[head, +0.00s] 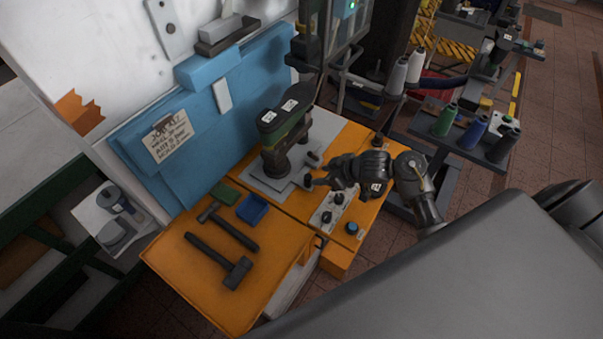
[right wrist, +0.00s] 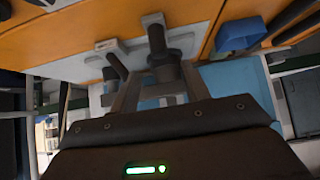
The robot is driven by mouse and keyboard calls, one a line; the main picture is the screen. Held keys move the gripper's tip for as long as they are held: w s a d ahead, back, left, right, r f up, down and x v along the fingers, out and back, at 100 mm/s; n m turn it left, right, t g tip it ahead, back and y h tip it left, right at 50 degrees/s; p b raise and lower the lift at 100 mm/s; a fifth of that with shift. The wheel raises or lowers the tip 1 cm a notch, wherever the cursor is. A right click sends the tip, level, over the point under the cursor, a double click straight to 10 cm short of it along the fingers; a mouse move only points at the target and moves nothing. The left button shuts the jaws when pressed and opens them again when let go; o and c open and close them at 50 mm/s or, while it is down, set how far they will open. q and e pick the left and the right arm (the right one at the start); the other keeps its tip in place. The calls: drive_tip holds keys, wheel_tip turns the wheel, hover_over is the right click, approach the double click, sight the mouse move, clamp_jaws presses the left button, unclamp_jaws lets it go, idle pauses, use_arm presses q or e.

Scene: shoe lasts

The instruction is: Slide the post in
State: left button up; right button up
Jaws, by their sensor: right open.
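A dark upright post (head: 278,160) stands on a grey plate (head: 262,184) on the orange bench. A dark shoe last with green sides and white labels (head: 284,120) sits on top of it. A short dark peg (head: 313,158) sticks out just right of the post. My right gripper (head: 314,181) is open, low over the bench to the right of the post, apart from it as far as I can see. The right wrist view shows the post (right wrist: 160,45) and the peg (right wrist: 116,66) beyond the open fingers, with nothing held. My left gripper is out of view.
A panel with black knobs (head: 327,216) lies close below my right gripper. Hammers (head: 220,259), a blue tray (head: 252,209) and a green block (head: 225,194) lie at the left. A blue backboard (head: 190,130) stands behind. Thread spools (head: 443,121) are at the right.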

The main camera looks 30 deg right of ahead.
sight(309, 177)
drive_tip(key=shift+w+a+f, duration=0.25)
drive_tip(key=shift+f, duration=0.25)
drive_tip(key=shift+w+a+f, duration=0.2)
drive_tip(key=shift+f, duration=0.3)
drive_tip(key=x, duration=0.6)
drive_tip(key=shift+w, duration=0.2)
drive_tip(key=shift+w+f, duration=0.15)
drive_tip(key=shift+f, duration=0.1)
drive_tip(key=shift+w+a+f, duration=0.15)
drive_tip(key=shift+f, duration=0.05)
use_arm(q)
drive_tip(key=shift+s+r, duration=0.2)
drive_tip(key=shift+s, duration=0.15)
use_arm(e)
drive_tip(key=shift+w+f, duration=0.15)
clamp_jaws()
